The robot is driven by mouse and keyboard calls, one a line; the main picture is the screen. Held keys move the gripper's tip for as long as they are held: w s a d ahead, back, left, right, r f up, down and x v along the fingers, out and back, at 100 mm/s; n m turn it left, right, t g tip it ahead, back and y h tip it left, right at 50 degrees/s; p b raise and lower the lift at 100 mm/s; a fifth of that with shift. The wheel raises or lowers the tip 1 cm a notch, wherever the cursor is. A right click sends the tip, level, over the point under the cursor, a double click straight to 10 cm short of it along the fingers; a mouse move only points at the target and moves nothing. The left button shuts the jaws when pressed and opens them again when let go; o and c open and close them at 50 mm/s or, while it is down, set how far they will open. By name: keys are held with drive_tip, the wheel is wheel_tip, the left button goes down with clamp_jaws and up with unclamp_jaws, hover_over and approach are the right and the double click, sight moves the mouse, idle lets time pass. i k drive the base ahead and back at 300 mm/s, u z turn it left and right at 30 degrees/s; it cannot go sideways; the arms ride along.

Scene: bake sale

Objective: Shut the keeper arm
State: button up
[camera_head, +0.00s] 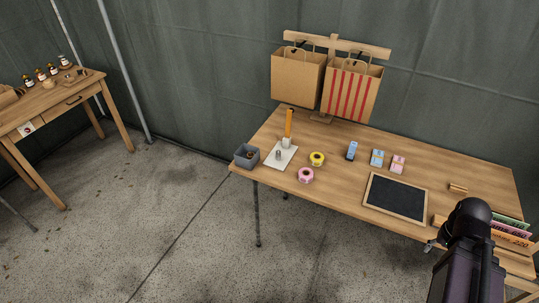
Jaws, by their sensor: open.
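An orange bar (289,123) stands upright at the back left of the right-hand table, on a small pale block (286,143). It looks like the keeper arm, raised. The block is at the back edge of a white plate (284,163), which has a small grey post (278,154) on it. Any hinge is too small to make out. My own black and purple arm parts fill the lower right, far from the orange bar. I cannot make out my gripper's fingers.
A grey bin (246,155) stands left of the plate. A yellow ring (317,158) and pink ring (306,175) lie to its right. Another table (50,103) stands left, with open floor between.

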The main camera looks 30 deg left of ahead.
sight(287, 130)
drive_tip(key=u, duration=1.25)
drive_tip(key=k, duration=0.9)
drive_tip(key=i, duration=0.75)
